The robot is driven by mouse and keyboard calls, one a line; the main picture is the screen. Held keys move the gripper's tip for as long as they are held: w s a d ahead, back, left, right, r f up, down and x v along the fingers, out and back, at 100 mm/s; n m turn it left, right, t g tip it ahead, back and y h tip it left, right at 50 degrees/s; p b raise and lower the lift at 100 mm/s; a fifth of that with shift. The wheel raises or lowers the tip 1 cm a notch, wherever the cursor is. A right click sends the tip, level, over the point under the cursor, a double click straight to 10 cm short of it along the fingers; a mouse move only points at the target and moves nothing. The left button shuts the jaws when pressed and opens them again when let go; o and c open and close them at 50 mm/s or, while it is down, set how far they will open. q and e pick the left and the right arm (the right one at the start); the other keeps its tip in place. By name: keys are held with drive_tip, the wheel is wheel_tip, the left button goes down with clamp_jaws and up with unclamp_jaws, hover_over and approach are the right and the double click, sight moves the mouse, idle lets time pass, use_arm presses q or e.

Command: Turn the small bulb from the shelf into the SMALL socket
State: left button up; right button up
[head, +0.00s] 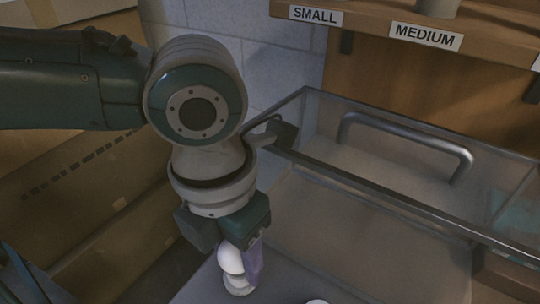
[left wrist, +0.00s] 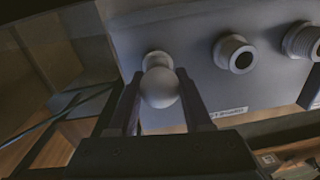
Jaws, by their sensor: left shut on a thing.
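A small white round bulb (head: 230,259) is between the fingers of my left gripper (head: 243,262), which is shut on it and points down. In the left wrist view the bulb (left wrist: 160,88) sits between the two dark fingers of the gripper (left wrist: 162,98). Directly behind it is the leftmost pale socket (left wrist: 157,59) on a grey panel (left wrist: 185,30). The bulb lines up with this socket and overlaps it; I cannot tell how deep its base sits. A label (left wrist: 228,112) on the panel is too blurred to read. My right gripper is not in view.
Two larger sockets, a middle one (left wrist: 235,53) and a right one (left wrist: 302,41), stand on the panel. A clear-sided box with a metal handle (head: 405,137) is close on the right of my arm. A wooden shelf (head: 470,25) with SMALL and MEDIUM labels is above it.

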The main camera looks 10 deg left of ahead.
use_arm(q)
drive_tip(key=c, duration=0.4)
drive_tip(key=shift+f+m+b, duration=0.1)
drive_tip(key=shift+m+b, duration=0.2)
drive_tip(key=shift+m, duration=0.5)
drive_tip(key=o, duration=0.8)
drive_tip(key=shift+m, duration=0.4)
drive_tip(key=shift+c, duration=0.2)
drive_tip(key=o, duration=0.5)
drive_tip(key=shift+c, duration=0.2)
